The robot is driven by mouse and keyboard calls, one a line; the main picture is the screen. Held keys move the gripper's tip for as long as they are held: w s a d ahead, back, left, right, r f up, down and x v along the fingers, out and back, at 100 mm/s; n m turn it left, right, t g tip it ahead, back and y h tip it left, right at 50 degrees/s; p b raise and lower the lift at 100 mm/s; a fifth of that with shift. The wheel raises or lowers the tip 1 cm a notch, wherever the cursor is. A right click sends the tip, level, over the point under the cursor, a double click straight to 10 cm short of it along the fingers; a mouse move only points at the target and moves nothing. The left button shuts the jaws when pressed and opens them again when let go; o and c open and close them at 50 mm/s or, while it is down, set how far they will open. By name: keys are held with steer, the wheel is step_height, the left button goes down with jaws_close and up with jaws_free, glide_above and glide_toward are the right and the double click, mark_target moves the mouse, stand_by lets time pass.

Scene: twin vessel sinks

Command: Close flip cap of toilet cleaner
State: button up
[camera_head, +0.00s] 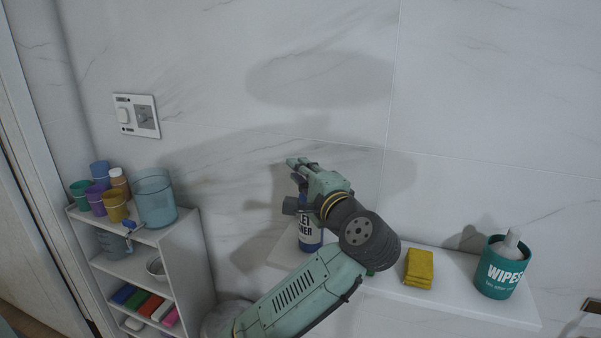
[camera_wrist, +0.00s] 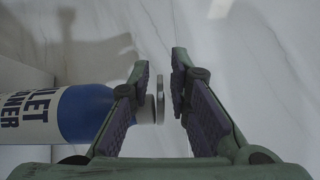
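The toilet cleaner is a blue bottle (camera_head: 309,236) with a white label, standing on the white shelf under my gripper in the head view. My arm hides part of it. In the wrist view the bottle (camera_wrist: 84,112) lies sideways across the left, its neck end pointing right. A pale grey cap piece (camera_wrist: 160,100) shows between the fingers, just beyond the neck; its exact angle is hard to tell. My gripper (camera_head: 298,170) is above the bottle top. In the wrist view its fingers (camera_wrist: 162,82) are partly apart, with nothing clamped between them. The left finger overlaps the bottle's neck.
On the white shelf (camera_head: 455,298) to the right are a yellow sponge or cloth (camera_head: 419,268) and a teal wipes tub (camera_head: 497,276). A white rack (camera_head: 185,262) with cups and a clear blue container (camera_head: 154,198) stands left. The tiled wall is close behind.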

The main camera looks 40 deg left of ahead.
jaws_close()
steer(key=shift+f, duration=0.15)
steer(key=shift+d+f+n+b, duration=0.1)
steer(key=shift+f+n+b, duration=0.2)
steer(key=shift+b, duration=0.4)
steer(key=shift+n+b, duration=0.3)
steer(key=shift+b, duration=0.05)
steer(key=shift+r, duration=0.1)
steer(key=shift+o, duration=1.2)
jaws_free()
